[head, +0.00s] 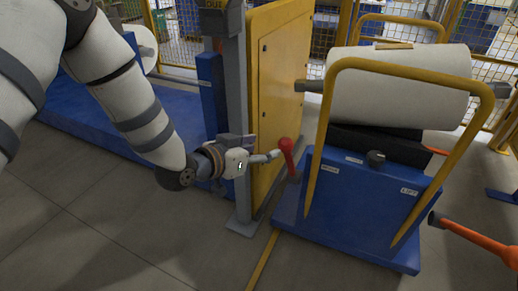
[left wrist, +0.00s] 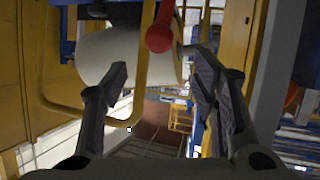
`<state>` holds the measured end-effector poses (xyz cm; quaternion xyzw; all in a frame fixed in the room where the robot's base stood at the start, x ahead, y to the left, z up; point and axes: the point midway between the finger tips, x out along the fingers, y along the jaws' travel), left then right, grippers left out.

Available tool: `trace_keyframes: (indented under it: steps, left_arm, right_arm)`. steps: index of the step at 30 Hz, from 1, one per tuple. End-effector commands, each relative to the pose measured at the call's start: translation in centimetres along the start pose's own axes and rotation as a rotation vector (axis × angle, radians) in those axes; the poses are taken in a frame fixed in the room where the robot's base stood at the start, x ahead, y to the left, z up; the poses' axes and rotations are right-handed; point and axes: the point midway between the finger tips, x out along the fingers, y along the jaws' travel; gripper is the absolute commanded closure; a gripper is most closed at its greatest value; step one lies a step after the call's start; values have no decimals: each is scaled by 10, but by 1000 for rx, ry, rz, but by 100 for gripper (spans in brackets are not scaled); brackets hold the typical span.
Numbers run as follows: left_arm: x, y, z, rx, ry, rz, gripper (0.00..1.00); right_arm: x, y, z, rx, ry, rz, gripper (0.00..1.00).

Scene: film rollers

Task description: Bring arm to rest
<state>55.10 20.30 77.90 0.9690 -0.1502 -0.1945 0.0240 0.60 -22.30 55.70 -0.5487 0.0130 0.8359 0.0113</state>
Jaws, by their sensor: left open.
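My left arm (head: 125,100) reaches in from the left in the head view. My left gripper (head: 266,157) is at its end, just left of a red-knobbed lever (head: 287,148) on the blue roller cart. In the left wrist view the two fingers of my left gripper (left wrist: 160,90) are spread apart with nothing between them that they grip. The red knob (left wrist: 159,38) shows beyond the fingertips, near the top. From these views I cannot tell whether a fingertip touches the lever. My right gripper is not in view.
The blue cart (head: 350,210) carries a large white roll (head: 400,90) behind a yellow tube rail (head: 487,105). A yellow panel (head: 280,90) and a grey post (head: 237,90) stand close by the left gripper. An orange handle (head: 475,237) juts in at right. Floor is clear at lower left.

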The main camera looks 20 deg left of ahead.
Motion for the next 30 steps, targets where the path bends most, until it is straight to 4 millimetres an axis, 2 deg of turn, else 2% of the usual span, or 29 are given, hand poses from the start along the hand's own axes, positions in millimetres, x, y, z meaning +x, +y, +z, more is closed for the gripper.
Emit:
trace_keyframes:
  steps: [8, 11, 13, 14, 15, 17, 18, 20, 21, 24, 27, 30]
  left_arm:
    - [0, 0, 2, -1, -5, 0, 46]
    - [-8, 7, 30, -24, -85, -5, 46]
    - [-27, 16, 77, -63, -217, -21, 46]
    - [-39, 22, 101, -83, -289, -30, 46]
    - [-59, 29, 135, -108, -390, -45, 46]
    - [-94, 40, 181, -144, -543, -70, 46]
    - [-121, 48, 210, -166, -644, -89, 46]
    - [-166, 60, 247, -195, -794, -118, 46]
    - [-198, 68, 268, -211, -891, -140, 46]
    - [-274, 84, 305, -238, -1103, -192, 46]
    - [-333, 95, 324, -251, -1258, -235, 46]
    - [-366, 100, 332, -257, -1344, -261, 46]
  right_arm:
    - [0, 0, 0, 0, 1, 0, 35]
    - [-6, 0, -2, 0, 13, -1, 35]
    - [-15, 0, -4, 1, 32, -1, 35]
    - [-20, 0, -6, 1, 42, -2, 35]
    - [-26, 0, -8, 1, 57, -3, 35]
    - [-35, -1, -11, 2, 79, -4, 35]
    - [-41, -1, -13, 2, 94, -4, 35]
    - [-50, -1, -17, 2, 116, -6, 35]
    - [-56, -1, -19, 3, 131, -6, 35]
    - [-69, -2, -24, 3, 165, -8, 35]
    - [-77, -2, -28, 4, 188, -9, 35]
    - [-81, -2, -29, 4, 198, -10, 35]
